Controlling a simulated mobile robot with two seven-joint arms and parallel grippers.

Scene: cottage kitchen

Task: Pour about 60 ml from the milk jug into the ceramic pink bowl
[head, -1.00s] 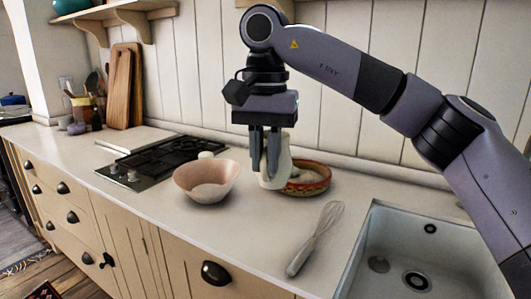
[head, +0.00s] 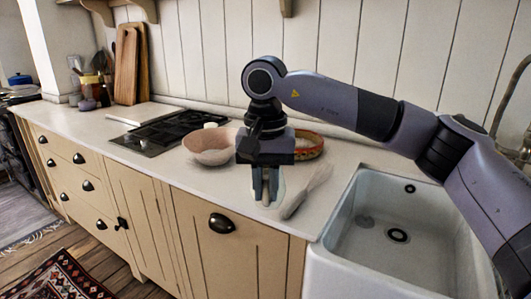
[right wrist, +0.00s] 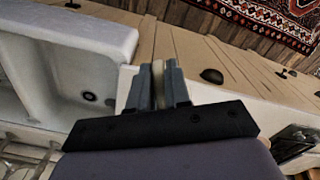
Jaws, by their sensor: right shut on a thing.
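The pink bowl (head: 207,155) stands on the counter, left of my right gripper in the head view. My right gripper (head: 265,198) points down near the counter's front part and is shut on the milk jug. The pale jug (head: 279,189) is mostly hidden behind the fingers, so its tilt and contents cannot be told. In the right wrist view, a cream strip of the jug (right wrist: 158,84) shows between the fingers of the right gripper (right wrist: 158,70). My left gripper is not in view.
A patterned dish (head: 311,148) stands behind my gripper. The black hob (head: 170,133) is left of the pink bowl. The white sink (head: 385,225) is at the right. Bare counter (head: 200,178) lies in front of the bowl.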

